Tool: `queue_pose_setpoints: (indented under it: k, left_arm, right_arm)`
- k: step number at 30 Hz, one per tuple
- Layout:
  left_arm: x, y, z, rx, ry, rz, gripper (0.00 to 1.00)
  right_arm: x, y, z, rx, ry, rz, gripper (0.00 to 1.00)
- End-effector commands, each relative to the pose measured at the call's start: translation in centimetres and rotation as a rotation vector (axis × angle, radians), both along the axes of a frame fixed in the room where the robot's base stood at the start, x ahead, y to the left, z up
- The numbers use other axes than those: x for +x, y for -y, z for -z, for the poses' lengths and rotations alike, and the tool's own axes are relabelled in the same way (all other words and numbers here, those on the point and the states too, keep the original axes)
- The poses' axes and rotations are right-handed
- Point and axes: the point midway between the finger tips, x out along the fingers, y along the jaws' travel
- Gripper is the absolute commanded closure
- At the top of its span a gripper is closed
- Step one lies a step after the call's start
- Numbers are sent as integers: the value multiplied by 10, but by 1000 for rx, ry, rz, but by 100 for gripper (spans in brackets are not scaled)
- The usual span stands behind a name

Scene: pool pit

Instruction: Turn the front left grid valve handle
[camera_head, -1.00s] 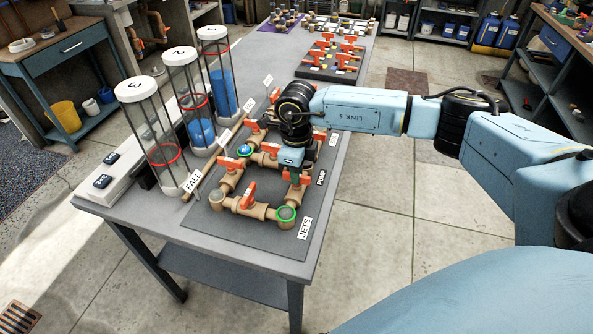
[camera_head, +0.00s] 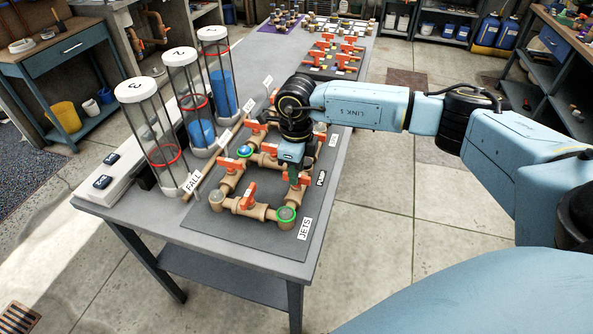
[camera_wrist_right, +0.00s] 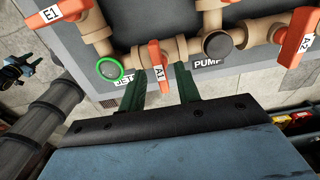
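Brown pipes form a valve grid on a dark mat (camera_head: 235,228), with orange handles on top. The handle at the near side (camera_head: 248,194) is tagged E1 in the right wrist view (camera_wrist_right: 62,12). The handle tagged A1 (camera_wrist_right: 158,62) stands beside the green-ringed port (camera_wrist_right: 110,68), also in the head view (camera_head: 286,214). My right gripper (camera_wrist_right: 160,80) is open, its two green fingers on either side of the A1 handle, with gaps showing. In the head view my right gripper (camera_head: 294,178) points down at the grid's right side, partly hiding that handle. My left gripper is not in view.
Three clear columns (camera_head: 160,140) with white caps and red rings stand left of the grid. A FALL sign (camera_head: 193,182) stands close by. Handle A2 (camera_wrist_right: 300,32) is right of the dark PUMP port (camera_wrist_right: 217,44). More valves (camera_head: 335,55) sit farther back. The floor right of the table is clear.

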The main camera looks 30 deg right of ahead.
Motion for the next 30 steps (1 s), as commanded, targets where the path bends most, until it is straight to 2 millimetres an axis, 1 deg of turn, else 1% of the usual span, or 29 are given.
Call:
queue_pose_setpoints:
  k: [9,12,15,18,21,30]
  left_arm:
    - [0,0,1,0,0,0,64]
    - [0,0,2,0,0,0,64]
    - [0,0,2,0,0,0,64]
    - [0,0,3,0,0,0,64]
    - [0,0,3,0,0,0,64]
    - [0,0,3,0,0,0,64]
  right_arm:
    - [1,0,-71,1,7,0,67]
    - [1,0,-91,-1,6,0,67]
    - [1,0,-106,-1,6,1,67]
    - [1,0,-115,0,4,1,67]
    - [0,0,-120,-1,3,2,67]
    - [0,1,-121,0,3,1,67]
